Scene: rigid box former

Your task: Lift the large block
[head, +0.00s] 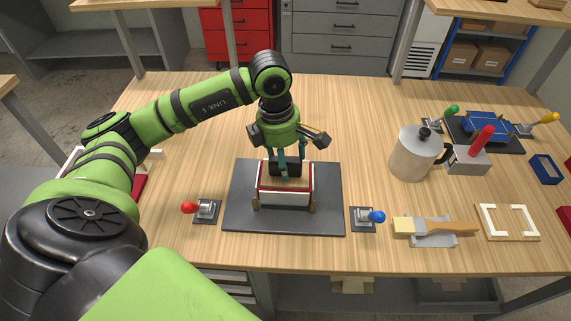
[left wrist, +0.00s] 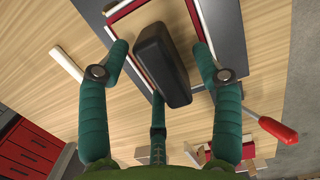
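The large block is a dark grey, round-edged block (head: 286,167) standing up out of the red-rimmed white box (head: 284,198) on the dark mat (head: 240,209). It fills the middle of the left wrist view (left wrist: 162,66). My left gripper (head: 289,157) is directly over the box, pointing down, with its green fingers around the block. In the left wrist view its fingers (left wrist: 160,62) are spread, with gaps between the two side fingers and the block. The third finger lies close to one end; I cannot tell whether it touches. My right gripper is not in view.
A red-knobbed clamp (head: 204,210) and a blue-knobbed clamp (head: 364,217) flank the mat. At right are a metal pitcher (head: 411,155), a red-handled tool (head: 470,155), a brush (head: 437,228) and a white frame (head: 508,222). The wooden table (head: 345,110) is clear behind the mat.

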